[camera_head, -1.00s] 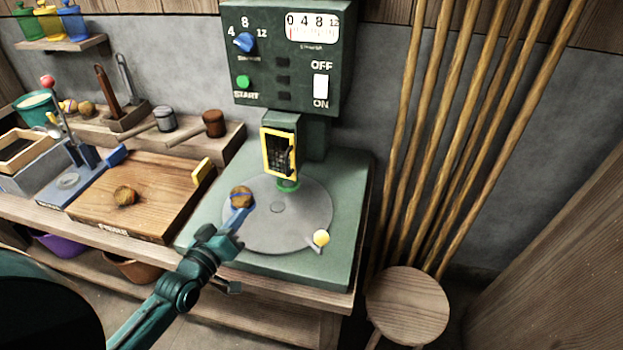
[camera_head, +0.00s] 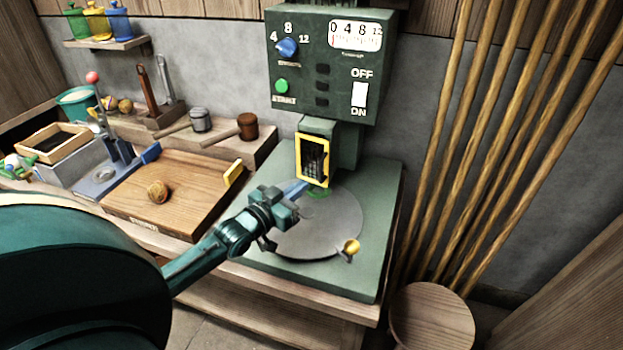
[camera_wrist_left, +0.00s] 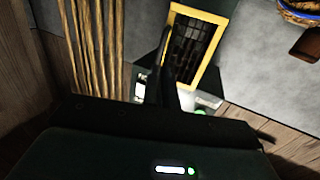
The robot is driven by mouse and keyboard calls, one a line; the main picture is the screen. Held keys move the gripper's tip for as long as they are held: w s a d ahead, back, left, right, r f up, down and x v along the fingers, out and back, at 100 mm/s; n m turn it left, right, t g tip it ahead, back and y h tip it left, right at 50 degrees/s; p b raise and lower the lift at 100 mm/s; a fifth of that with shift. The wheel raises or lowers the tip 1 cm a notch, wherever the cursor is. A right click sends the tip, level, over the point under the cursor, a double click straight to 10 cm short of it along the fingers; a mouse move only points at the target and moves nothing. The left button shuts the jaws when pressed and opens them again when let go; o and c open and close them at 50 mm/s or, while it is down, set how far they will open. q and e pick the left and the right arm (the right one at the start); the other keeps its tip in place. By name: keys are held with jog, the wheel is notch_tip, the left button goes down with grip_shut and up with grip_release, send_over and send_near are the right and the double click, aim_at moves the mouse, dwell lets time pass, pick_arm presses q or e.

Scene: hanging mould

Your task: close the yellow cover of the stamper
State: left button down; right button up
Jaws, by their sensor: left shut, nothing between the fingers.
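The stamper is a dark green machine (camera_head: 330,60) with a yellow-framed cover (camera_head: 313,160) on its front below the control box. The cover has dark mesh inside its yellow rim and stands upright. It also shows in the left wrist view (camera_wrist_left: 196,45). My left gripper (camera_head: 300,188) is shut and empty. Its blue fingertips are close to the cover's lower left edge; whether they touch I cannot tell. In the left wrist view my dark fingers (camera_wrist_left: 162,85) overlap the cover's left side. My right gripper is not in view.
A round grey turntable (camera_head: 320,235) with a yellow knob (camera_head: 351,246) lies below the cover. A wooden board (camera_head: 185,190) with a brown ball (camera_head: 157,192) is at left. Long poles (camera_head: 500,130) lean at right beside a stool (camera_head: 431,315).

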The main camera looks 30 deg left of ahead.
aim_at(320, 173)
pick_arm(q)
jog(key=w, duration=0.5)
jog(key=shift+d, duration=0.3)
jog(key=shift+s, duration=0.1)
jog(key=shift+d, duration=0.1)
jog(key=shift+w+d, duration=0.45)
jog(key=shift+w, duration=0.4)
